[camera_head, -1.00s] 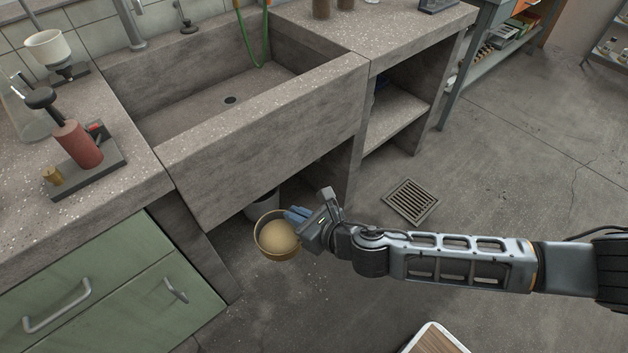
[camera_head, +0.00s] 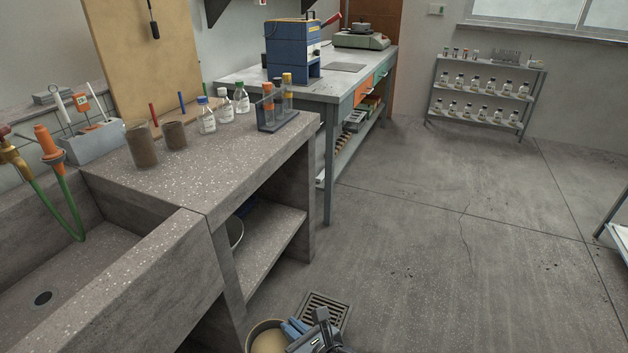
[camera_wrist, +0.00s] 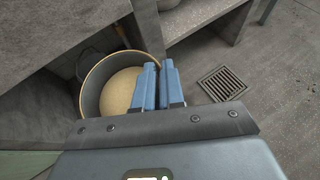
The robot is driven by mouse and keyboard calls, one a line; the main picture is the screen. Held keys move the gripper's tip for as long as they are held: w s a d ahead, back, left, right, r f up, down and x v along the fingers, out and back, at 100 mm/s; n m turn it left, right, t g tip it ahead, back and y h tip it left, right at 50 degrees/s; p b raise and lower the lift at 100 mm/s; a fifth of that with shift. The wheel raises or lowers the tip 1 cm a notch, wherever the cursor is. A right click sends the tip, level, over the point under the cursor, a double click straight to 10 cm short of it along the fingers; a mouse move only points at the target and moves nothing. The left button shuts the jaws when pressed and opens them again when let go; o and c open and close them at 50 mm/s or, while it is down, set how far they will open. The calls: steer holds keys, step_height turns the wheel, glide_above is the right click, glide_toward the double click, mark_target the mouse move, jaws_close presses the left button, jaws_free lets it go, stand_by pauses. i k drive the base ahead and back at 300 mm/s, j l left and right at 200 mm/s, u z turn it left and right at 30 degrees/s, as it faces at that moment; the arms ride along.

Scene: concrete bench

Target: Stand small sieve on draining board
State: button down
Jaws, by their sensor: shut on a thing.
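The small sieve (camera_head: 266,338), a round brass-coloured ring with a tan mesh, is at the bottom edge of the head view, partly cut off. My gripper (camera_head: 296,328) is shut on its rim and holds it above the floor in front of the bench. In the wrist view the sieve (camera_wrist: 112,92) sits left of the blue fingers of my gripper (camera_wrist: 158,84), with its open top facing up. The draining board cannot be made out for certain; a concrete bench top (camera_head: 190,170) lies right of the sink (camera_head: 75,270).
Two brown beakers (camera_head: 141,145), several bottles (camera_head: 206,118) and a tube rack (camera_head: 277,108) stand along the back of the bench top. Its front part is bare. An open shelf (camera_head: 268,240) lies below. The floor at right is free around a drain grate (camera_head: 326,308).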

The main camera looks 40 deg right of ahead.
mark_target(208, 166)
steer(key=i+j+z, duration=0.1)
steer(key=z, duration=0.35)
steer(key=i+j+z, duration=0.15)
steer(key=z, duration=0.3)
steer(key=i+j+z, duration=0.1)
steer(key=j+z, duration=0.15)
steer(key=z, duration=0.15)
